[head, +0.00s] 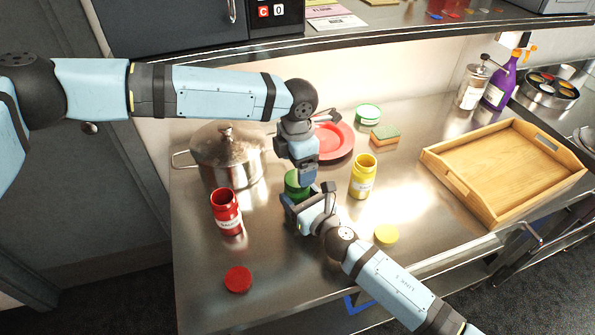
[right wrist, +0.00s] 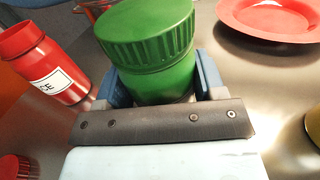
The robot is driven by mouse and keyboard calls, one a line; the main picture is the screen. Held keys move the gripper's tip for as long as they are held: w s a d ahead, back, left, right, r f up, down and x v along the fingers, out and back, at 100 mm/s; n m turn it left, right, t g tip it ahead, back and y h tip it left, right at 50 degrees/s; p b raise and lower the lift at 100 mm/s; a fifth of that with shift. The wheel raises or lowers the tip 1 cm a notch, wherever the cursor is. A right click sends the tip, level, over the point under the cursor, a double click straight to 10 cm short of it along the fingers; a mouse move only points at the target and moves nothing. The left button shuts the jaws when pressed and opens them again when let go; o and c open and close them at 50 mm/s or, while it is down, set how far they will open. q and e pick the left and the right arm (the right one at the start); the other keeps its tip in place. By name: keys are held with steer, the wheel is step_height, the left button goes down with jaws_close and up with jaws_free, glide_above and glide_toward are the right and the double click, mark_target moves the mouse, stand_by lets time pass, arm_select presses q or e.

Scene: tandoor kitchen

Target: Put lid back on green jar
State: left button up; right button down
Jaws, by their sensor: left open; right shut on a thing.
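The green jar (right wrist: 160,82) stands upright in my right gripper (head: 303,208), whose fingers close on it from both sides. A ridged green lid (right wrist: 145,32) sits on top of the jar in the right wrist view. In the head view, the green lid (head: 294,180) shows between my two grippers, and most of the jar is hidden. My left gripper (head: 306,178) is open, pointing down right at the lid, from the far side and above. Whether its fingers touch the lid is hard to tell.
A red jar (head: 226,214) and a yellow jar (head: 363,177) stand open nearby. A red lid (head: 238,279) and a yellow lid (head: 386,234) lie in front. A steel pot (head: 227,160), red plate (head: 336,141), sponge (head: 385,137) and wooden tray (head: 500,170) stand around.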

arm_select(q)
steer(key=shift+r, duration=0.55)
steer(key=shift+c, duration=0.4)
